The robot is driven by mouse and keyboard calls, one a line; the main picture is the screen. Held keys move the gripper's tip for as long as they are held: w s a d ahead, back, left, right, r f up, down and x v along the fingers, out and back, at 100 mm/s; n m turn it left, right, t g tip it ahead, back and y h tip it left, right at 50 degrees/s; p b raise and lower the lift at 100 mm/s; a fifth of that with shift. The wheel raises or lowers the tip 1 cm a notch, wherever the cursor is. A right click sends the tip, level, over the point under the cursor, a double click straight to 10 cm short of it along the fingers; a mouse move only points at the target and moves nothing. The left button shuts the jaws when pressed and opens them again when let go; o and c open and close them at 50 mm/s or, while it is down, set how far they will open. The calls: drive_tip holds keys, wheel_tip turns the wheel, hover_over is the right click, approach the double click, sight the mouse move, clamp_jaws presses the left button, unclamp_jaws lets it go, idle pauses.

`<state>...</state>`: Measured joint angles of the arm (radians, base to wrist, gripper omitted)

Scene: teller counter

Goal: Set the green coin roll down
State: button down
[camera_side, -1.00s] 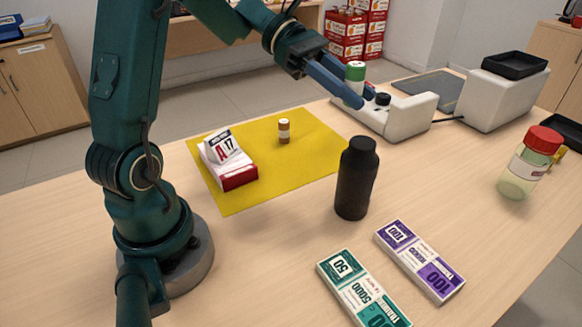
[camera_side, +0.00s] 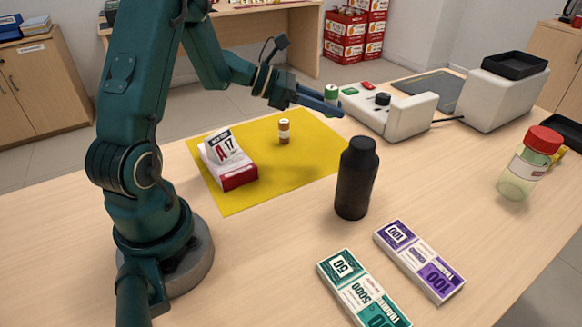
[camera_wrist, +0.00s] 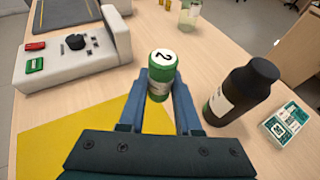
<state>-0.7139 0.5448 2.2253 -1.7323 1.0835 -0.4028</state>
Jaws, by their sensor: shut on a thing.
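My gripper (camera_side: 326,103) has two blue fingers shut on the green coin roll (camera_side: 331,93), which is upright. In the wrist view my gripper (camera_wrist: 160,88) holds the green coin roll (camera_wrist: 162,70) at the fingertips; its white top bears a "2". In the side view the roll is near the yellow mat's far right corner and left of the white device. The fingers hide its lower part, and I cannot tell its height above the table.
The yellow mat (camera_side: 240,195) bears a brown roll (camera_side: 284,131) and a red-and-white calendar block (camera_side: 230,165). The white device (camera_side: 412,117) stands at right. A black bottle (camera_side: 356,180) stands in front. Two note bundles (camera_side: 420,262) (camera_side: 362,292) lie nearer. A red-lidded jar (camera_side: 528,165) stands far right.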

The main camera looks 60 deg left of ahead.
sight(323, 163)
wheel_tip(323, 163, down, 12)
drive_tip(key=shift+f, duration=0.1)
idle(0.6)
drive_tip(key=c, duration=0.6)
unclamp_jaws()
drive_tip(key=shift+f, duration=0.1)
drive_tip(key=shift+s+r, duration=0.1)
drive_tip(key=shift+r, duration=0.15)
drive_tip(key=v, duration=0.5)
drive_tip(key=shift+a, duration=0.15)
wheel_tip(323, 163, up, 7)
drive_tip(key=shift+f, duration=0.15)
